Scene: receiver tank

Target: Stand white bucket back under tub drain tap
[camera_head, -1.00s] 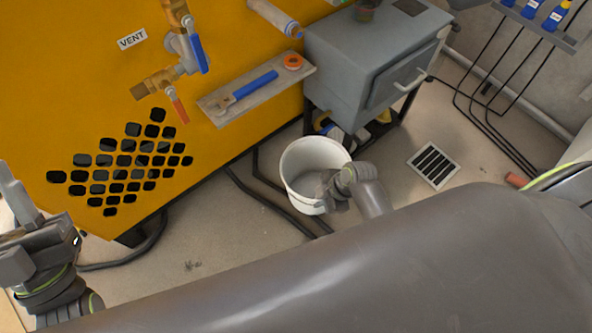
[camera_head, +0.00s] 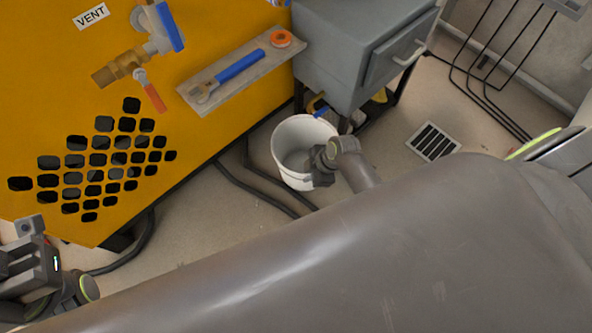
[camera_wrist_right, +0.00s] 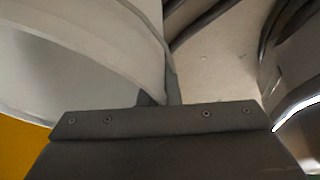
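The white bucket (camera_head: 289,167) stands upright, or nearly so, in front of the grey tub (camera_head: 340,50). I cannot tell whether its base touches the floor. A small blue and yellow fitting (camera_head: 319,110), seemingly the drain tap, shows under the tub just behind the bucket's far rim. My right gripper (camera_head: 321,166) is at the bucket's near right rim. In the right wrist view its fingers (camera_wrist_right: 158,97) are close together on the wall of the bucket (camera_wrist_right: 85,55). My left gripper (camera_head: 28,235) is at the lower left edge, away from the bucket; its finger gap is unclear.
The yellow machine (camera_head: 60,120) stands at left, with a shelf (camera_head: 230,82) holding a blue-handled wrench and an orange roll. Black hoses (camera_head: 262,197) lie on the floor beside the bucket. A floor grate (camera_head: 433,142) is to the right. My right arm covers much of the foreground.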

